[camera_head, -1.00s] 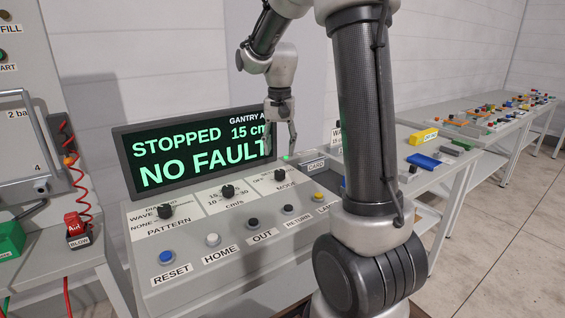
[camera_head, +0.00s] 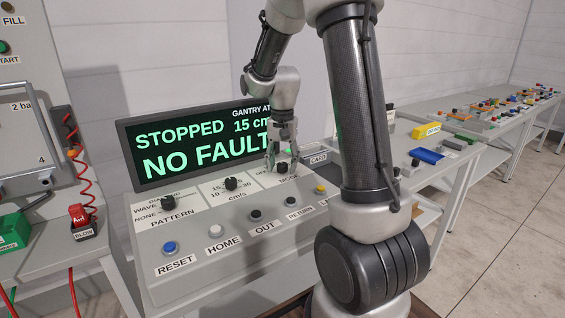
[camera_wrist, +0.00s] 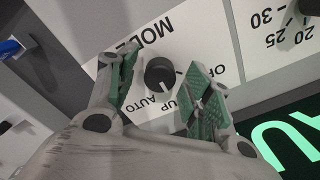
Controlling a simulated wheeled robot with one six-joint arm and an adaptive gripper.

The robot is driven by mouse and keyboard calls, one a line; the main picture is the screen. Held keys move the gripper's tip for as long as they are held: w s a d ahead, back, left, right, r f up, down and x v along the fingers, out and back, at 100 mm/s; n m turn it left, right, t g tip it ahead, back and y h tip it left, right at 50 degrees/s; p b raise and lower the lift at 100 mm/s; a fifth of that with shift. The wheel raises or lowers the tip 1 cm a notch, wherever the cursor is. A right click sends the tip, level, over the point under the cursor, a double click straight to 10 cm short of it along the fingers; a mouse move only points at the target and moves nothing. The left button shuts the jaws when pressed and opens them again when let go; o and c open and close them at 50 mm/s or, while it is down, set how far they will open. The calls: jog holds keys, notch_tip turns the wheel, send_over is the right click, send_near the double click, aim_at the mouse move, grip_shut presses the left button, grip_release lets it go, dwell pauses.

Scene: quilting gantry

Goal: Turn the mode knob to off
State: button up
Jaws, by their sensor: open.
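The mode knob (camera_wrist: 160,75) is a round black knob with a white pointer line, on a white label plate. In the wrist view the plate is upside down; the pointer faces the printed "AUTO" and "UP" side, and I cannot tell exactly which mark it meets. My gripper (camera_wrist: 162,58) is open, with one green-padded finger on each side of the knob and visible gaps between. In the head view, my gripper (camera_head: 282,158) is low over the panel at the knob (camera_head: 283,168), partly covering it and its label.
The display (camera_head: 195,145) behind reads "STOPPED", "15 cm" and "NO FAULT". A speed knob (camera_head: 231,184) and pattern knob (camera_head: 167,202) are left of the mode knob. A row of buttons, including reset (camera_head: 169,248), lies in front. My arm hides the panel's right part.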

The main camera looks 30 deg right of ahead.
jog(key=c, duration=1)
